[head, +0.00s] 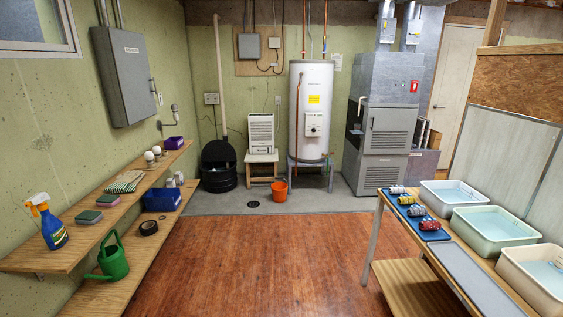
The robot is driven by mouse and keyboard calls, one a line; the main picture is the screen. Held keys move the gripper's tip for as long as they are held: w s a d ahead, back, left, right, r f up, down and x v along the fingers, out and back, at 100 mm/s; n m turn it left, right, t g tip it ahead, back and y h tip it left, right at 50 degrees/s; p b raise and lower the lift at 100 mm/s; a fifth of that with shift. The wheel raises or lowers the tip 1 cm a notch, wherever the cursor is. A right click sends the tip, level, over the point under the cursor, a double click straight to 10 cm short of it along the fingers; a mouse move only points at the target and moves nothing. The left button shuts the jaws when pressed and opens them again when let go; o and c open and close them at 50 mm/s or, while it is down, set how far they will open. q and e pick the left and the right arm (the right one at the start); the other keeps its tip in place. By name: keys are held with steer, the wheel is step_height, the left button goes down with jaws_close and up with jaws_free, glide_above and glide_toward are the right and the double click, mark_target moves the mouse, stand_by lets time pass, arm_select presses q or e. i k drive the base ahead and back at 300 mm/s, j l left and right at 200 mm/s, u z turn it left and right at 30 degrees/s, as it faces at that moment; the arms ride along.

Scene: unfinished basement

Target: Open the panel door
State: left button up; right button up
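A large grey metal panel (122,78) hangs on the green wall at the upper left, above the shelves. Its door looks shut, with a small label near the top. A handle (152,88) shows at the door's right edge, with something small hanging just below it. A smaller grey box (249,46) is mounted on a board on the back wall. Neither of my grippers is in view.
Wooden shelves (88,242) below the panel hold a spray bottle (48,224), sponges and a green watering can (112,261). A table at right holds several tubs (493,226). The middle floor is clear.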

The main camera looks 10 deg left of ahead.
mark_target(130, 56)
steer(key=i+j+u, duration=0.15)
steer(key=i, duration=0.5)
steer(key=i+u, duration=0.2)
steer(key=i, duration=0.5)
steer(key=i+l+u, duration=0.15)
steer(key=i, duration=0.5)
steer(key=i+l+u, duration=0.2)
steer(key=i, duration=0.45)
steer(key=i+u, duration=0.65)
steer(key=u, duration=0.2)
steer(key=i+l+u, duration=0.25)
steer(key=u, duration=0.15)
steer(key=i+l+u, duration=0.25)
steer(key=u, duration=0.2)
steer(key=i+l+u, duration=0.4)
steer(key=k, duration=0.1)
